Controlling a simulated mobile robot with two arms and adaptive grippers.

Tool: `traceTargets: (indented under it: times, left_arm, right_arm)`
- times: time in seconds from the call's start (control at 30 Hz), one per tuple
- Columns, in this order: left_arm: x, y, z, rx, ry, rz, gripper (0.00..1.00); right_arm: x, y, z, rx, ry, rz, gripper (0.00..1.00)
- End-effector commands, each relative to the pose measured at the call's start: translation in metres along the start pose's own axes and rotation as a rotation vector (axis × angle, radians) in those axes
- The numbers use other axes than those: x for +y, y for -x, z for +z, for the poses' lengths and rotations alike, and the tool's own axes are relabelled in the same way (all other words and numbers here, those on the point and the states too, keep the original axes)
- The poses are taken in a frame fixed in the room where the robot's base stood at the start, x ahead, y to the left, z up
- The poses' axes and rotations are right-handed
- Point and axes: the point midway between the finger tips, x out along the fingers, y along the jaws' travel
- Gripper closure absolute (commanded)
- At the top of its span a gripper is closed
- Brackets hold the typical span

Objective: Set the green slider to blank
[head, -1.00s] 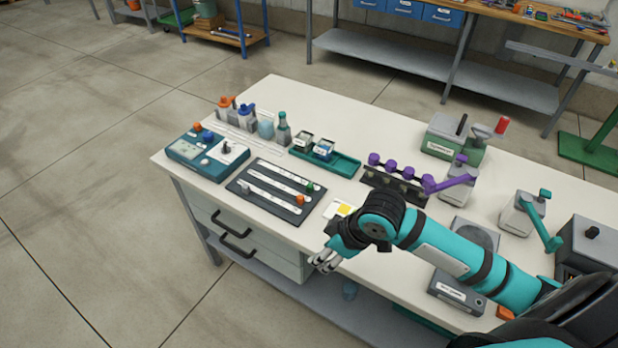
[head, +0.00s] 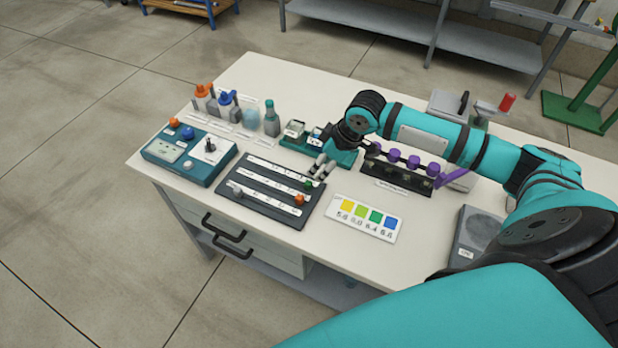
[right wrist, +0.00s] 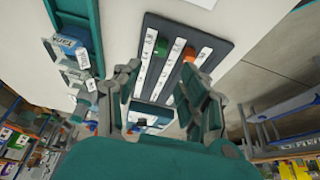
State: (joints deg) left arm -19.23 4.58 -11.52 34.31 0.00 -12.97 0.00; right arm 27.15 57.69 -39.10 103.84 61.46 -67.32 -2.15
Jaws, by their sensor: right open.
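The dark slider board (head: 262,205) lies on the bench with three pale labelled tracks. The green slider (head: 308,184) is at the right end of its track. In the right wrist view the green slider (right wrist: 161,46) shows ahead of the fingers, near the board's far end. My right gripper (head: 321,168) is open and empty, just above and beside the green slider, apart from it. In the wrist view its two fingers (right wrist: 161,78) are spread over the tracks. The track lettering is too small to read. My left gripper is out of view.
The orange slider (head: 299,199) sits close to the green one; a pale slider (head: 236,189) is at the left. A teal control box (head: 188,153), a green tray (head: 345,158), a colour card (head: 362,218) and purple knobs (head: 412,161) stand around the board.

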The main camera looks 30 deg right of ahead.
Motion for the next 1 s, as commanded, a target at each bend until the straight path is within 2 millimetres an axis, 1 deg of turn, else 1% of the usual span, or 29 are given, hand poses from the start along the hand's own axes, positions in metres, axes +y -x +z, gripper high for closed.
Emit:
traceTargets:
  times: [0.03, 0.07, 0.2, 0.3, 0.37, 0.43, 0.53, 0.6, 0.7, 0.87, 1.0]
  left_arm:
    - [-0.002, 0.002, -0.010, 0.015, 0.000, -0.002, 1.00]
    - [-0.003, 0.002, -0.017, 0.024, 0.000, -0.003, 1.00]
    - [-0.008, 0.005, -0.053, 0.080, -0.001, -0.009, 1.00]
    - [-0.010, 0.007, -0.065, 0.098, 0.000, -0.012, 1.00]
    - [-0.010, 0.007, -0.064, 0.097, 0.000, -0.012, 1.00]
    - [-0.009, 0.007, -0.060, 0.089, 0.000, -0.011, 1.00]
    - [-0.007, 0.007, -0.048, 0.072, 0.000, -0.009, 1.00]
    - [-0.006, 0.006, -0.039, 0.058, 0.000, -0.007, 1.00]
    - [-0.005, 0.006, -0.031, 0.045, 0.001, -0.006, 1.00]
    - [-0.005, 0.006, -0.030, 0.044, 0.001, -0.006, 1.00]
    - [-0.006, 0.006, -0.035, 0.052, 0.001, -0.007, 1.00]
  right_arm:
    - [-0.002, -0.011, 0.000, -0.002, -0.001, -0.004, 0.58]
    - [-0.002, -0.018, -0.001, -0.001, -0.002, -0.004, 0.58]
    - [-0.001, -0.048, 0.000, -0.001, -0.001, -0.003, 0.58]
    - [-0.001, -0.065, 0.000, -0.002, -0.001, -0.002, 0.58]
    - [-0.001, -0.074, 0.000, -0.001, -0.001, -0.001, 0.58]
    - [-0.001, -0.082, 0.000, -0.001, 0.000, 0.000, 0.58]
    - [-0.001, -0.089, 0.000, -0.001, 0.000, 0.000, 0.58]
    - [0.000, -0.091, 0.000, -0.001, 0.001, 0.000, 0.58]
    - [-0.001, -0.092, 0.000, 0.000, 0.002, 0.000, 0.58]
    - [-0.001, -0.092, 0.000, 0.000, 0.002, 0.000, 0.58]
    - [-0.001, -0.092, 0.000, -0.001, 0.001, 0.000, 0.75]
